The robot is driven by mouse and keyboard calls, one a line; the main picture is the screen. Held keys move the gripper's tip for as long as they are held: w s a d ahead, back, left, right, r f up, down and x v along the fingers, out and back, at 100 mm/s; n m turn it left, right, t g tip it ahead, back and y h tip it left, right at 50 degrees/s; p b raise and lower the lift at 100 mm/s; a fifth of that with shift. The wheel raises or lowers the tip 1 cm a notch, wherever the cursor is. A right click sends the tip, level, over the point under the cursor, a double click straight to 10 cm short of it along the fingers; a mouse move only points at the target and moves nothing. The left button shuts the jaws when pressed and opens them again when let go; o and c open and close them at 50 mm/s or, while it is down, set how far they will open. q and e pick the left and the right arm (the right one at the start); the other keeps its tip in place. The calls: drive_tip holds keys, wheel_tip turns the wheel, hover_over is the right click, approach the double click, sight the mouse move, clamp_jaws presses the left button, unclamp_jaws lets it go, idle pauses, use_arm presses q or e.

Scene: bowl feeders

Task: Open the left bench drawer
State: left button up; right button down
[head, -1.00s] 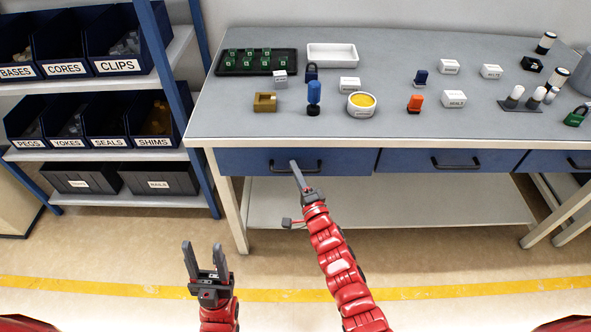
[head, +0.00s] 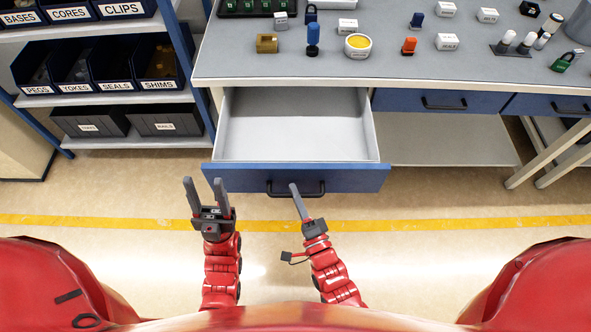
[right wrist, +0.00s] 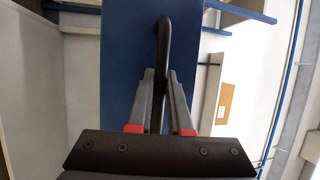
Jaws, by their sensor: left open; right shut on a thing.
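The left bench drawer (head: 230,178) is pulled far out from the bench, and its grey inside looks empty in the head view. Its black bar handle (head: 270,192) is on the blue front, which also shows in the right wrist view (right wrist: 122,65).
The bench top (head: 290,72) carries small parts, including a yellow-filled round tub (head: 358,46) and a brass block (head: 267,43). Two other blue drawers (head: 395,99) are shut to the right. A shelf rack with labelled bins (head: 105,68) stands at the left. The floor in front is clear.

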drive_tip(key=shift+s, duration=1.5)
drive_tip(key=c, duration=0.8)
unclamp_jaws()
drive_tip(key=shift+c, duration=0.2)
drive_tip(key=shift+s+d+f, duration=0.15)
drive_tip(key=shift+s+f, duration=0.05)
drive_tip(key=shift+s, duration=0.15)
drive_tip(key=b+v, duration=0.2)
drive_tip(key=v, duration=1.4)
drive_tip(key=shift+s, duration=0.25)
drive_tip(key=shift+d+r, duration=0.1)
